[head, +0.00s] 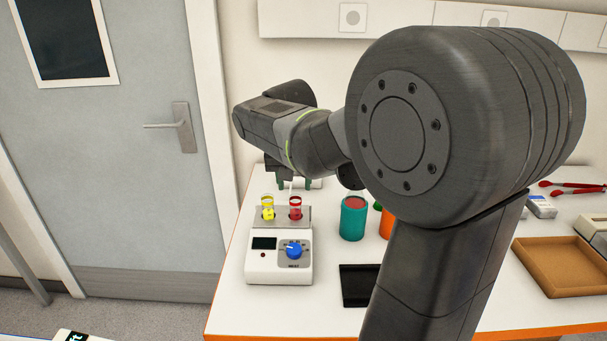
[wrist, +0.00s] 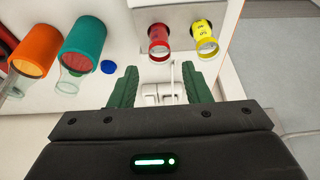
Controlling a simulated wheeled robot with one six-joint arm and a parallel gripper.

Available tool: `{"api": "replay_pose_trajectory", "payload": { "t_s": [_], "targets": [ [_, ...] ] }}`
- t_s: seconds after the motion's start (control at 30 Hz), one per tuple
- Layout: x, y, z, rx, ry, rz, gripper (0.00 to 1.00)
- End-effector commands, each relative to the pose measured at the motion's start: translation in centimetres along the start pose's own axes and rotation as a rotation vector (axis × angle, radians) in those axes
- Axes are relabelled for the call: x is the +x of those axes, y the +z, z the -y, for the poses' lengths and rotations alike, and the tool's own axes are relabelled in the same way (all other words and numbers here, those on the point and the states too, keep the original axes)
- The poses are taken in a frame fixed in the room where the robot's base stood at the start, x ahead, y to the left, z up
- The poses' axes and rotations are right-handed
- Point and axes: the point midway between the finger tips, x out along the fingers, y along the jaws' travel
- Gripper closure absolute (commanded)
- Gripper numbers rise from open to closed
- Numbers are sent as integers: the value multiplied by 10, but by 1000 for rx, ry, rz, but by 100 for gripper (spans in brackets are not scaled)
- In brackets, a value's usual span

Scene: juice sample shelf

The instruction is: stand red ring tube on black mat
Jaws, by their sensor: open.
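The red ring tube (head: 295,208) stands upright in the right hole of the white heater block (head: 262,267), beside a yellow ring tube (head: 267,208). In the wrist view the red ring tube (wrist: 159,42) shows just ahead of the gap between my fingers, with the yellow ring tube (wrist: 205,41) to its right. My gripper (wrist: 160,80) has its green fingers apart with no tube between them. In the head view my gripper (head: 290,182) is behind the block, partly hidden by my arm. The black mat (head: 356,287) lies right of the block, its right part hidden by my arm.
A teal cup (head: 353,218) and an orange cup (head: 386,222) stand right of the block. A brown tray (head: 565,266) and red tongs (head: 575,187) are at the far right. A white fixture (wrist: 160,92) shows between my fingers. The visible part of the mat looks empty.

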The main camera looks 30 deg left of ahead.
Motion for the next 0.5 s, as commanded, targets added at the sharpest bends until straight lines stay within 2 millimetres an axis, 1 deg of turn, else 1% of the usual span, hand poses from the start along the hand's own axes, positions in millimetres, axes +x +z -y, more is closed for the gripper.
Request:
{"api": "replay_pose_trajectory", "payload": {
  "t_s": [0.27, 0.5],
  "targets": [
    [31, 2, -1, 1, 1, 3, 56],
    [65, 2, -1, 1, 1, 3, 56]
  ]
}}
